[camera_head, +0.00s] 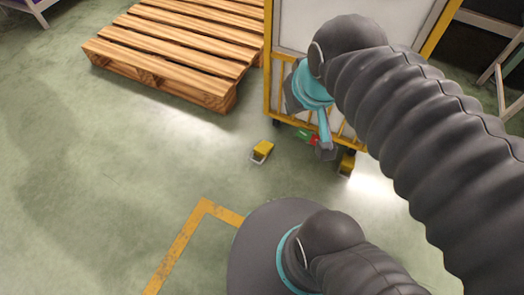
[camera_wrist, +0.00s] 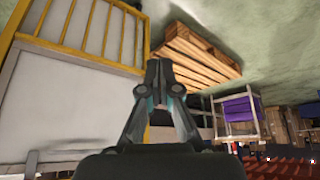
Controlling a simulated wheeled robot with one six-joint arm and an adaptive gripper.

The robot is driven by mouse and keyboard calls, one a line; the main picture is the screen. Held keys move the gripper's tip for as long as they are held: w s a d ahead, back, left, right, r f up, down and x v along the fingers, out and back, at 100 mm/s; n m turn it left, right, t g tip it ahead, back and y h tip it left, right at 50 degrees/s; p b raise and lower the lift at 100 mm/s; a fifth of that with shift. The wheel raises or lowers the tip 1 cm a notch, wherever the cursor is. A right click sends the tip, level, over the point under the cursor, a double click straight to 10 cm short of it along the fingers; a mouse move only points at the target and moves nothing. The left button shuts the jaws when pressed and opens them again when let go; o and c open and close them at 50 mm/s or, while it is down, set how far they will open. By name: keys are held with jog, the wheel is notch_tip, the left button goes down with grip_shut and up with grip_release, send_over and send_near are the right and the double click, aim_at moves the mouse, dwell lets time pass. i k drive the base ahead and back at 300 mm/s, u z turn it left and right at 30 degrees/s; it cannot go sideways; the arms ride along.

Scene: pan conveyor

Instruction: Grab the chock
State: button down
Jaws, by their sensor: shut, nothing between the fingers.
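A small yellow chock (camera_head: 263,149) with a pale grey loop at its lower edge lies on the green floor in the head view, just left of the cart. No chock shows in the wrist view.
The white cart with a yellow frame (camera_head: 269,60) stands behind my gripper. A wooden pallet (camera_head: 180,45) lies at upper left; it also shows in the wrist view (camera_wrist: 200,52). Yellow floor tape (camera_head: 180,250) runs at lower left. Floor left of the chock is clear.

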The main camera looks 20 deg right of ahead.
aim_at(263, 149)
jog(key=u, duration=1.9)
jog(key=k, duration=0.65)
jog(key=z, duration=0.4)
